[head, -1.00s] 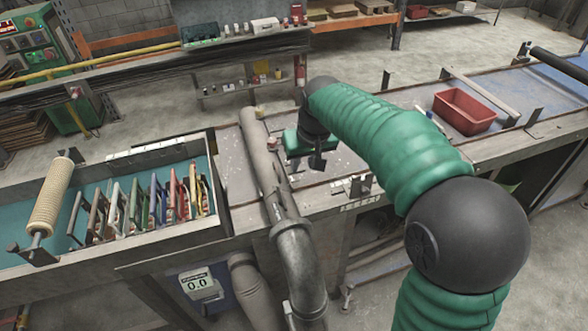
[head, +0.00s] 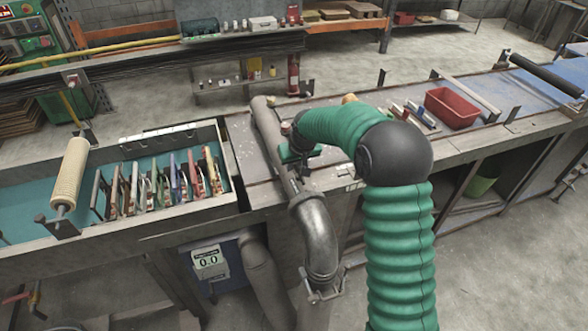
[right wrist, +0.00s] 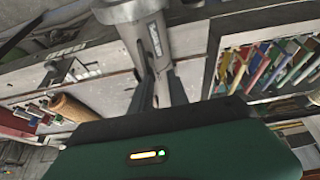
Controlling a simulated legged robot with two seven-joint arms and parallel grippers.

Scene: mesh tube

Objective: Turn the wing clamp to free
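A grey pipe (head: 270,137) runs along the bench and bends down over its front edge in an elbow (head: 318,225). A small metal clamp (head: 324,287) shows at the lower end of the bend; whether it is the wing clamp I cannot tell. My right gripper (head: 297,170) is at the pipe's right side, partly hidden behind my green-sleeved arm. In the right wrist view, its two dark fingers (right wrist: 158,82) are apart, with the grey labelled pipe (right wrist: 153,42) between or just beyond them. Contact cannot be made out. My left gripper is not in view.
A teal-lined tray (head: 140,232) with several coloured frames and a cream roller (head: 70,172) stands left of the pipe. A red bin (head: 452,107) sits on the bench at right.

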